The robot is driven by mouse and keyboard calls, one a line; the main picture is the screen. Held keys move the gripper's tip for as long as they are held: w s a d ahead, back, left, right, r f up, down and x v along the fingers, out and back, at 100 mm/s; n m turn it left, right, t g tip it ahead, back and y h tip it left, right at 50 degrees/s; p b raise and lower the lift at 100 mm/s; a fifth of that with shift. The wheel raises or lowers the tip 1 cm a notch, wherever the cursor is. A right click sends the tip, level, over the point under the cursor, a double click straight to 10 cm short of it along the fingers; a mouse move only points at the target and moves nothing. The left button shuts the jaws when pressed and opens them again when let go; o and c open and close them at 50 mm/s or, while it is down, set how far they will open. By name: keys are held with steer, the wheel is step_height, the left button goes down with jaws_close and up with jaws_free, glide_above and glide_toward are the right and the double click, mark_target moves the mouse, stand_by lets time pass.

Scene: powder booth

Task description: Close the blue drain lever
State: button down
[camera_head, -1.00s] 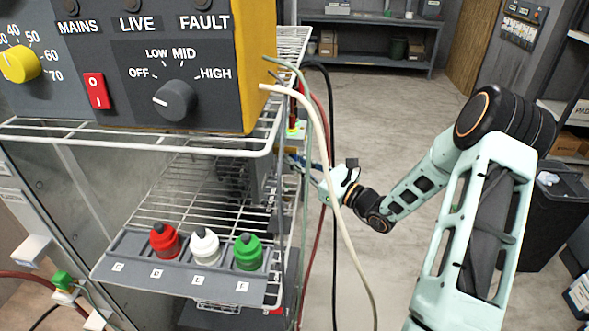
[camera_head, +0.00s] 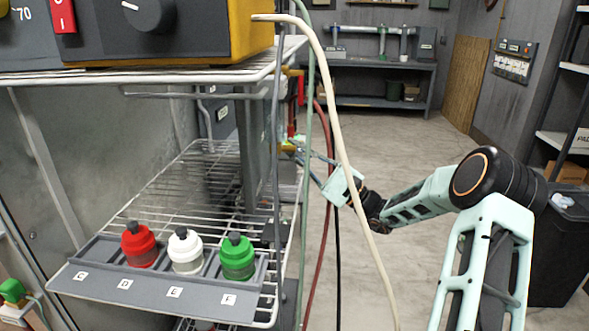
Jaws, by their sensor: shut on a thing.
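My gripper (camera_head: 310,160) reaches in from the right, behind the hanging hoses, to the far right side of the wire rack. Its fingers are shut at small fittings there, on what seems to be the blue drain lever. The lever is too small and too covered by the fingers and hoses to make out its shape or angle. A small red and green fitting (camera_head: 291,130) shows just above and left of the fingertips.
Red, white and green bottles stand in a lettered grey holder (camera_head: 160,293) on the wire shelf (camera_head: 190,180). The floor beyond is clear.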

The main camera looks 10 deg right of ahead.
steer(key=n+g+y+b, duration=0.1)
steer(key=n, duration=0.1)
steer(key=n+g+y+b, duration=0.1)
steer(key=n, duration=0.1)
steer(key=n+g+y+b, duration=0.1)
steer(key=n+g, duration=0.1)
steer(key=shift+w+d+r+n+b, duration=0.1)
steer(key=shift+w+r+n+b, duration=0.05)
steer(key=shift+r+n+b, duration=0.25)
steer(key=shift+r+n+g+y+b, duration=0.15)
steer(key=shift+n+g+y+b, duration=0.15)
steer(key=shift+n+g, duration=0.3)
steer(key=shift+r+n+g+y+b, duration=0.15)
steer(key=shift+n+g+y+b, duration=0.1)
steer(key=shift+n+g, duration=0.35)
steer(key=shift+r+n, duration=0.1)
steer(key=shift+n, duration=0.2)
steer(key=c, duration=2.3)
jaws_free()
steer(key=v, duration=1.2)
